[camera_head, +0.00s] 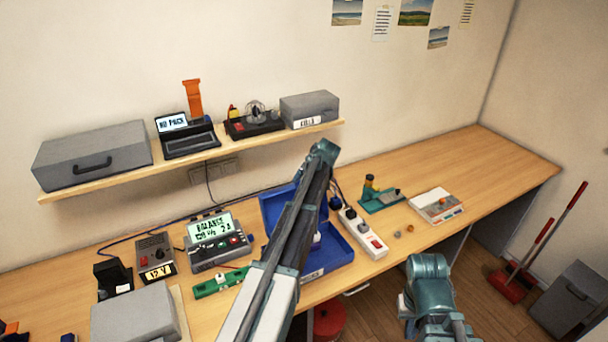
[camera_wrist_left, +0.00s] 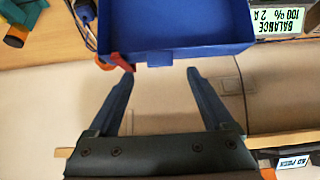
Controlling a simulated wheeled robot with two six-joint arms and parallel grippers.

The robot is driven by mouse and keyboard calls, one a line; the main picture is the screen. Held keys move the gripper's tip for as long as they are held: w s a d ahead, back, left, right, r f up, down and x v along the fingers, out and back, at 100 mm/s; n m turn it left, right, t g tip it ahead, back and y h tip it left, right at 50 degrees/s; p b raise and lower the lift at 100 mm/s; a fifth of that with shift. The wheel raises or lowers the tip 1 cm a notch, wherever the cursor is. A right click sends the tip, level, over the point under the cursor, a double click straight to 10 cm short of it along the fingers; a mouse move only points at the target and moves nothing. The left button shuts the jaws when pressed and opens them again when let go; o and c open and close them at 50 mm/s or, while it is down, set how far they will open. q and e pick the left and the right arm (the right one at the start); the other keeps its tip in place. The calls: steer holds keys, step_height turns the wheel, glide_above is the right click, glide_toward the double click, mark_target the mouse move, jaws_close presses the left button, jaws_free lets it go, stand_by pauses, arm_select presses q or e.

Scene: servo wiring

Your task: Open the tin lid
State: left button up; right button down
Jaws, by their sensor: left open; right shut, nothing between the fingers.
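The blue tin (camera_head: 343,252) stands on the bench with its inside showing and a pale label on its front. Its blue lid (camera_head: 276,208) is raised at the back; my left arm crosses in front and hides part of both. Blue tin metal also shows at the top of the left wrist view (camera_wrist_left: 175,28). My left gripper (camera_wrist_left: 159,72) is open, with nothing between its fingers, and its tips point toward the blue rim. Its fingers are hidden in the head view. My right gripper (camera_head: 428,295) is shut and empty, low in front of the bench, away from the tin.
A white power strip (camera_head: 363,233) lies right of the tin. A balance charger (camera_head: 217,240) and a green board (camera_head: 221,282) are to its left. The shelf (camera_head: 190,157) overhangs the bench's back. The bench's far right is clear.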

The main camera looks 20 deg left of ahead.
arm_select(q)
steer(key=p+v, duration=0.7)
steer(key=v, duration=0.3)
arm_select(e)
step_height(320, 180, up, 8)
arm_select(q)
steer(key=shift+f, duration=0.1)
steer(key=s+d+f+m+g+h+b, duration=0.1)
steer(key=s+d+f+m+b, duration=0.3)
steer(key=s+d+f+b, duration=0.4)
steer(key=s+d+f+m+g+h+b, duration=0.2)
steer(key=s+d+f+m+b, duration=0.3)
steer(key=s, duration=1)
steer(key=s+d+f+m+g+h+b, duration=0.1)
steer(key=s+d+f+m+b, duration=0.4)
steer(key=s+d+f+b, duration=0.6)
steer(key=s+d+f, duration=0.1)
steer(key=d+f, duration=0.3)
steer(key=shift+s+f+g+b, duration=0.3)
steer(key=shift+s, duration=0.05)
arm_select(e)
step_height(320, 180, down, 25)
steer(key=shift+r, duration=0.2)
